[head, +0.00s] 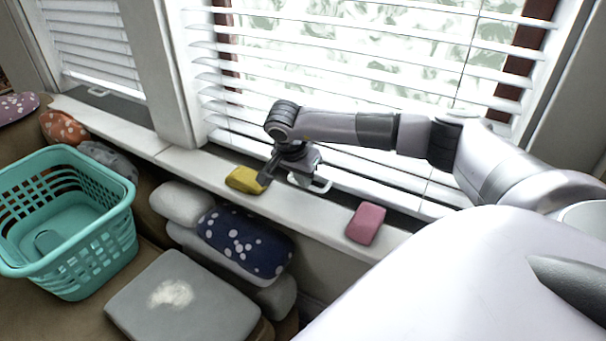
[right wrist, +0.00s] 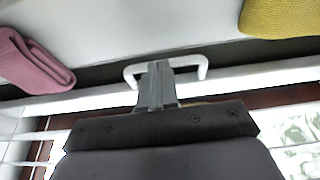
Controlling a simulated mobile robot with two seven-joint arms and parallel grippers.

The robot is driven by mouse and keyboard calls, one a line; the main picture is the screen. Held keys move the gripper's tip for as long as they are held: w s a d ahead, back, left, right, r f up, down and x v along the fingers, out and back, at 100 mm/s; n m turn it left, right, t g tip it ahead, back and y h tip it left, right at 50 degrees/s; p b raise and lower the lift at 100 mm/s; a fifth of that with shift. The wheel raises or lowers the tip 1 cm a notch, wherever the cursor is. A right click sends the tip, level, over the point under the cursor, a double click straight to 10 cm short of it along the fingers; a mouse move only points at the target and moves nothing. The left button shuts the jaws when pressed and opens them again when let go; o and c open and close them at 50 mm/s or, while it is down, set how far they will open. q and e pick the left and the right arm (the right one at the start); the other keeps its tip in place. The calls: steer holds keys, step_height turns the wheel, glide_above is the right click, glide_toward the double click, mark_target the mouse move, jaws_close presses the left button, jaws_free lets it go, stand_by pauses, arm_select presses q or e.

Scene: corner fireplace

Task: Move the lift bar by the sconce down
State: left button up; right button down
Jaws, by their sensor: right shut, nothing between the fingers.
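A white lift bar, a bracket-shaped handle (head: 323,186), sits at the bottom rail of the lowered blind on the larger window. It also shows in the right wrist view (right wrist: 131,72), crossing behind my fingers. My right gripper (head: 296,176) is at this handle, its fingers shut and empty. In the right wrist view the shut fingers (right wrist: 158,80) overlap the middle of the handle and hide part of it. I cannot tell whether they touch it. A second white handle (head: 98,93) is on the left window's blind. No sconce is in view. My left gripper is not in view.
On the white sill (head: 205,168), a yellow cloth (head: 246,180) lies left of my right gripper and a pink cloth (head: 366,223) right of it. Below are cushions, including a dark blue dotted one (head: 240,243), and a teal basket (head: 65,275).

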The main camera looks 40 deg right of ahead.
steer(key=w+p+v, duration=0.1)
steer(key=p+v, duration=0.1)
steer(key=v, duration=1.1)
steer(key=shift+s+d+r+p, duration=0.25)
steer(key=shift+s+r+p, duration=0.1)
steer(key=shift+s+r, duration=0.1)
